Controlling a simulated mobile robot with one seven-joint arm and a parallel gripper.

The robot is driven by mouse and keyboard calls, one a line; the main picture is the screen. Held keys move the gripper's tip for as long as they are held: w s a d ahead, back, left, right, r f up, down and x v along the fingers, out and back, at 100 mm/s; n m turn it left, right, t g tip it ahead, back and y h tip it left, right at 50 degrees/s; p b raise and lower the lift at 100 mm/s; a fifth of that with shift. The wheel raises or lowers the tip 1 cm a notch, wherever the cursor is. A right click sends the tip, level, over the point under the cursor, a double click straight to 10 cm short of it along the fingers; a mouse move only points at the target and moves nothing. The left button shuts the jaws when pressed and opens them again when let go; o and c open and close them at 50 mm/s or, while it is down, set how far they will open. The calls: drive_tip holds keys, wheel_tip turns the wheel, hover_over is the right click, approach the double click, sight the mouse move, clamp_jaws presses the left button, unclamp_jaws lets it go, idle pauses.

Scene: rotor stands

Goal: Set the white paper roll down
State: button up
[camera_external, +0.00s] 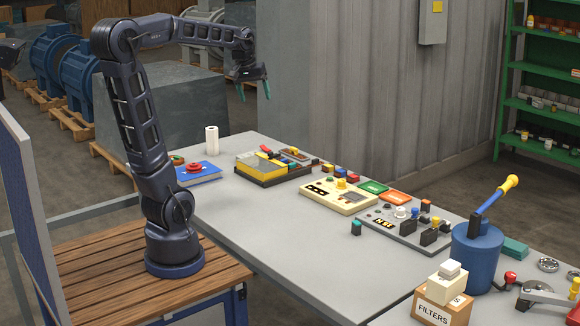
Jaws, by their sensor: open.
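The white paper roll (211,140) stands upright on the far left part of the grey table (240,215), near its back edge. My gripper (254,90) is up in the air at the end of the raised arm, above and to the right of the roll, well apart from it. Its greenish fingers point down, are open, and hold nothing that I can see.
A blue panel with a red knob (194,168) lies in front of the roll. A yellow-topped tray (262,166), a cream control box (340,195) and a grey switch panel (405,226) line the back. A blue canister (476,258) stands right. The table's front middle is clear.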

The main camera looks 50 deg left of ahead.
drive_tip(key=s+d+f+m, duration=0.3)
drive_tip(key=s+d+f, duration=0.1)
drive_tip(key=s, duration=0.4)
drive_tip(key=s+d+f+m+t, duration=0.1)
drive_tip(key=s+d+f+m, duration=0.3)
drive_tip(key=s, duration=0.5)
drive_tip(key=shift+s+d+f, duration=0.15)
drive_tip(key=shift+d+f, duration=0.2)
drive_tip(key=shift+d, duration=0.85)
